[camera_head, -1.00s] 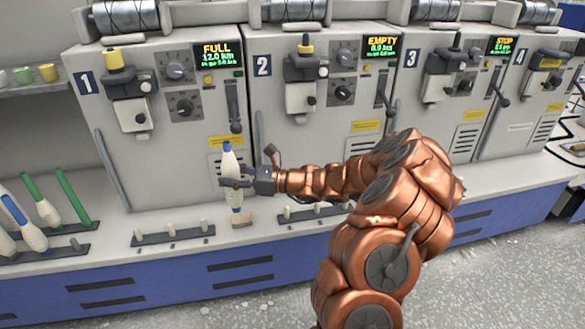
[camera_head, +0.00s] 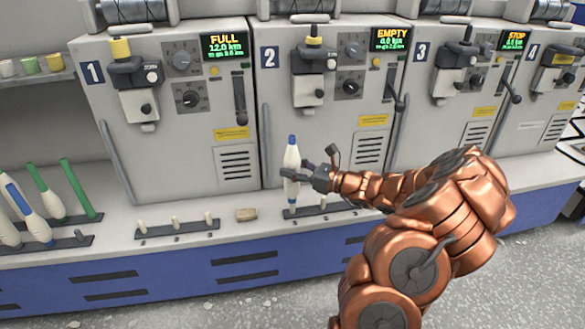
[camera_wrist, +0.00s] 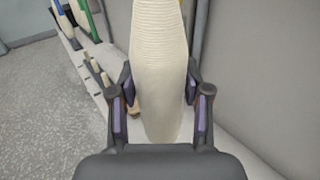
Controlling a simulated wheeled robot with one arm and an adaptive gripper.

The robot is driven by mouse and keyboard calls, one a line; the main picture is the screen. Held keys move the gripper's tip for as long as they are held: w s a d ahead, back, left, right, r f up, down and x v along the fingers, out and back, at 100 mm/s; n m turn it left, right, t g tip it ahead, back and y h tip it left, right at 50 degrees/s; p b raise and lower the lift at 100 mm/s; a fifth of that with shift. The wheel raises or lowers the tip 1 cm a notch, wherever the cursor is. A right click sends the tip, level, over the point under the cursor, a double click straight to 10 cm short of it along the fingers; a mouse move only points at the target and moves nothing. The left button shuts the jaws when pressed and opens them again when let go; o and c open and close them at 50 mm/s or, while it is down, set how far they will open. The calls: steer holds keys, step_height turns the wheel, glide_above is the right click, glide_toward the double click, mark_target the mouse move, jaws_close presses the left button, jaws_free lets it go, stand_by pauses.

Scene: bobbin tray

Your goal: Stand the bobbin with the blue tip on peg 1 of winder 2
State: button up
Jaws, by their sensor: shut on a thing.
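The cream bobbin with the blue tip (camera_head: 291,160) is upright in my gripper (camera_head: 296,173), in front of winder 2 (camera_head: 310,130). In the wrist view my fingers (camera_wrist: 158,105) are closed around the bobbin's body (camera_wrist: 158,60); its tip is out of that view. In the head view its lower end is at the left end of winder 2's peg bar (camera_head: 312,211). The leftmost peg there is hidden behind or under the bobbin. I cannot tell whether the bobbin touches the bar.
Winder 1's peg bar (camera_head: 177,228), with bare pegs, and a small wooden block (camera_head: 246,214) are on the ledge to the left. Several bobbins with blue and green tips (camera_head: 47,198) stand at far left. Winder 2's panel reads EMPTY, winder 1's FULL.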

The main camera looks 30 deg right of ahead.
mark_target(299, 183)
steer(key=shift+f+b, duration=1.35)
steer(key=shift+f, duration=0.45)
steer(key=shift+p, duration=1.2)
steer(key=shift+f, duration=0.6)
stand_by(0.3)
steer(key=o, duration=0.9)
steer(key=shift+o, duration=0.2)
steer(key=shift+s+d, duration=0.1)
steer(key=p+v, duration=0.6)
steer(key=v, duration=0.4)
steer(key=shift+s+d+p, duration=0.15)
steer(key=shift+s+p, duration=0.25)
steer(key=shift+r, duration=0.1)
